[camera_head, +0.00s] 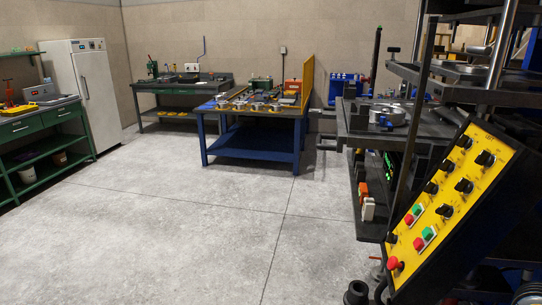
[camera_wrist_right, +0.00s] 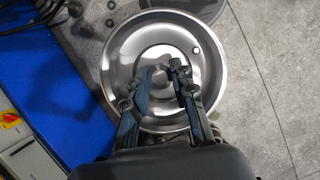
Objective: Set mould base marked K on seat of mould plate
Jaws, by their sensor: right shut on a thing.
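In the right wrist view, my right gripper (camera_wrist_right: 160,76) is shut on the raised centre of a round, shiny metal dish-shaped part (camera_wrist_right: 215,65), which looks like a mould base. The dish has a wide rim and a small round spot near its upper right. No letter K is readable on it. In the head view, a round metal part (camera_head: 388,115) lies on a dark press plate at the right; I cannot tell whether this is the mould plate with the seat. Neither of my grippers shows in the head view.
A yellow control panel (camera_head: 455,200) with buttons stands at the right front. A blue table (camera_head: 252,146) holds several metal parts. Green benches (camera_head: 40,125) and a white cabinet (camera_head: 80,95) stand at the left. The grey floor (camera_head: 180,220) between is clear. A blue surface (camera_wrist_right: 45,90) lies left in the wrist view.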

